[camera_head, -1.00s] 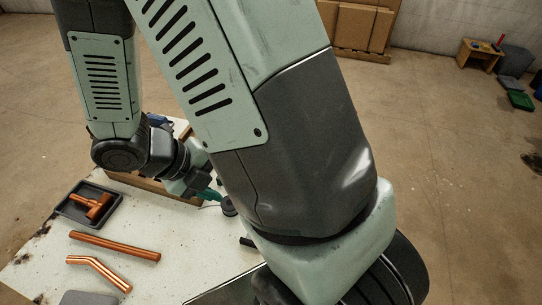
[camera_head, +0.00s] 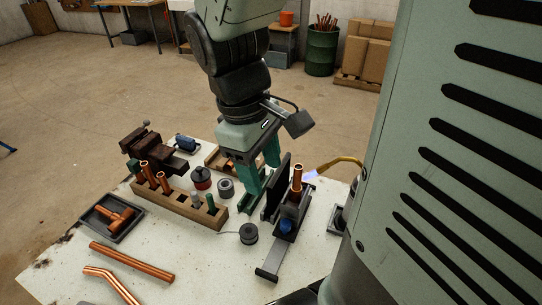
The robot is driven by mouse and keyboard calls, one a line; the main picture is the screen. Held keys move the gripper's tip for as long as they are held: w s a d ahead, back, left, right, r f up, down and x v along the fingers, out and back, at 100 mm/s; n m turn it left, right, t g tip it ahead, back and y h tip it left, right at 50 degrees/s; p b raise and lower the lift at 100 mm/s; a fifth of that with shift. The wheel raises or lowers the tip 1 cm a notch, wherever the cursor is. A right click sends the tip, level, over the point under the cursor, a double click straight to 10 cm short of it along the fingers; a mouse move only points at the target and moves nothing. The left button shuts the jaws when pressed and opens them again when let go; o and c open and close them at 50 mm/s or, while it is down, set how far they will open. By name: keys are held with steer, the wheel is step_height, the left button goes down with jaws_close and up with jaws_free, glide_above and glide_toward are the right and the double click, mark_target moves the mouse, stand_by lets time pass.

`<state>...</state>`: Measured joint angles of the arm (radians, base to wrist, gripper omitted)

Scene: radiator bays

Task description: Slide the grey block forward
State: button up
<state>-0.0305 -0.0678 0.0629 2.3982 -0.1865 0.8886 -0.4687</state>
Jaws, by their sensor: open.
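The grey block (camera_head: 293,209) sits on a narrow grey rail (camera_head: 273,258) at the right of the white table. A copper pipe (camera_head: 297,179) stands upright in it, and a blue knob (camera_head: 287,226) is on its near side. A dark upright plate (camera_head: 277,187) stands just left of the block. My gripper (camera_head: 259,187) points down with green fingers, open, left of and behind the plate. I cannot tell whether a finger touches the plate.
A torch (camera_head: 338,163) with a blue flame points at the pipe from the right. A wooden rack (camera_head: 180,203) with copper pieces, a vise (camera_head: 150,148), a solder spool (camera_head: 249,233) and a black tray (camera_head: 109,222) are left. Loose copper pipes (camera_head: 131,262) lie at front left.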

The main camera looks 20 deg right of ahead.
step_height(320, 180, up, 13)
steer(key=w+m+t, duration=0.1)
steer(key=w+t, duration=0.1)
steer(key=t, duration=0.3)
steer(key=w+d+f+n+g, duration=0.2)
steer(key=w+d+f+n, duration=0.2)
steer(key=w, duration=0.2)
steer(key=w+d+f+n+g, duration=0.2)
steer(key=w+d+f+n, duration=0.15)
steer(key=w, duration=0.25)
steer(key=w+d+f+n+g+y, duration=0.25)
steer(key=d+f+n, duration=0.35)
steer(key=f, duration=0.6)
steer(key=w+d+f+n+g+y, duration=0.1)
steer(key=d+f+n+y, duration=0.2)
steer(key=d+f+n, duration=0.55)
steer(key=s+a+f+m, duration=0.1)
steer(key=f, duration=0.3)
steer(key=a+f+m, duration=0.1)
steer(key=f, duration=0.3)
steer(key=s+a+f+m, duration=0.1)
steer(key=a+f, duration=0.1)
steer(key=f, duration=0.1)
steer(key=shift+s+f+m, duration=0.3)
steer(key=shift+f, duration=0.1)
jaws_close()
